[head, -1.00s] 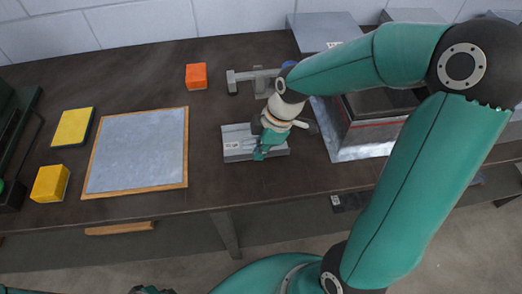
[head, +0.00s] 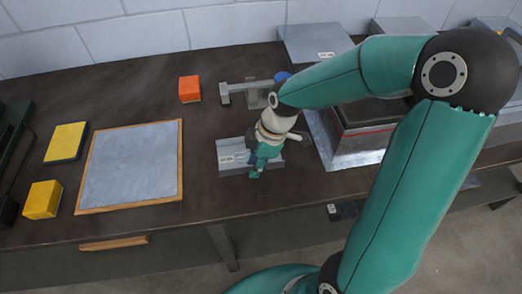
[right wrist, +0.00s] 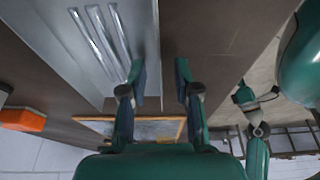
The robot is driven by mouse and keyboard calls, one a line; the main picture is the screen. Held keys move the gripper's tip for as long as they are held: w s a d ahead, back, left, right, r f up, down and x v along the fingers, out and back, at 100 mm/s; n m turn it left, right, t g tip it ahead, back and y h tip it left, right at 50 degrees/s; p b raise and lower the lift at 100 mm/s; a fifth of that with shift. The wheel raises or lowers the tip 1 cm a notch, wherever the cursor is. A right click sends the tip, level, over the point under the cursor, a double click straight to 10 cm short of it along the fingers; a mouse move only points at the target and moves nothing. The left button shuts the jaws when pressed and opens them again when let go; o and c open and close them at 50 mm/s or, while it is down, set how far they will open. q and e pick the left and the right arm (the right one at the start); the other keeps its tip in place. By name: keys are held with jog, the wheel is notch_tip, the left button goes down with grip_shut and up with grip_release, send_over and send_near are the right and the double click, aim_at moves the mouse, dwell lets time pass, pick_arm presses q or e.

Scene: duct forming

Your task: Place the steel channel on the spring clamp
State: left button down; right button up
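A grey metal piece with a white label (head: 232,158), which looks like the steel channel, lies on the dark bench in the head view. The right wrist view shows a grey grooved metal surface (right wrist: 85,45), likely the same piece. My right gripper (head: 256,172) is over its right part and hides some of it. I cannot tell whether the left-hand finger touches the metal. A grey bar-shaped device (head: 238,91) behind may be the clamp; I cannot tell. My left gripper (right wrist: 245,95) seems to show small.
An orange block (head: 189,89) stands back left of the grey piece. A wood-edged grey board (head: 132,165), a yellow pad (head: 66,142) and a yellow block (head: 42,199) lie to the left. A large metal box (head: 345,150) stands close right.

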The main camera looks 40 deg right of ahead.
jog(key=v, duration=1.2)
jog(key=shift+w+f, duration=0.1)
